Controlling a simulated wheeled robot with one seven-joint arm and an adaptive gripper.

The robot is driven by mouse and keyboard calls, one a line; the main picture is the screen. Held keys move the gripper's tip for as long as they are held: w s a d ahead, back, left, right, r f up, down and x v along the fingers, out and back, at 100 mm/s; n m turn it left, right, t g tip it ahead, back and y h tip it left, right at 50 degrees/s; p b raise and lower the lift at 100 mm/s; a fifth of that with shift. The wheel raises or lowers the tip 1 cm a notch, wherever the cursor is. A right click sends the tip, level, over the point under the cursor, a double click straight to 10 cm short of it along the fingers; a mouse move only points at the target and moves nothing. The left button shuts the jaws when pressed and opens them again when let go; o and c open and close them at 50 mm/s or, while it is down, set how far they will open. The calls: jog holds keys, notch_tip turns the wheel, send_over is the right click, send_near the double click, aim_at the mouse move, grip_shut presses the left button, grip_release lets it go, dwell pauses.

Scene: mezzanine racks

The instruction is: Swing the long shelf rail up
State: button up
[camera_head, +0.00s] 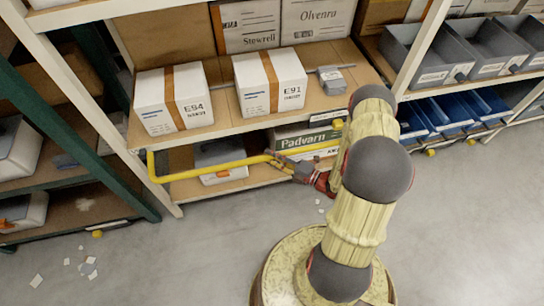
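The long shelf rail (215,168) is a yellow bar in front of the rack, with a bent end at the left. It lies low, below the front edge of the middle shelf, across the lower bay. Its right part runs on behind my gripper and arm, where a yellow stretch shows near the Padvarn box. My gripper (282,163) is at the rail, right of its middle, its dark fingers touching or overlapping the bar in this view. Whether the fingers are closed around the rail is too small to tell.
White cartons E94 (153,104) and E91 (254,84) and a small grey box (331,81) stand on the middle shelf (222,117) above the rail. A Padvarn box (305,134) sits below. A green rack (108,175) stands at left. Paper scraps (87,263) lie on open floor.

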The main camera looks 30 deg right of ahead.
grip_shut()
dwell(0.4)
jog(key=shift+r+p, duration=0.15)
jog(key=shift+p, duration=0.15)
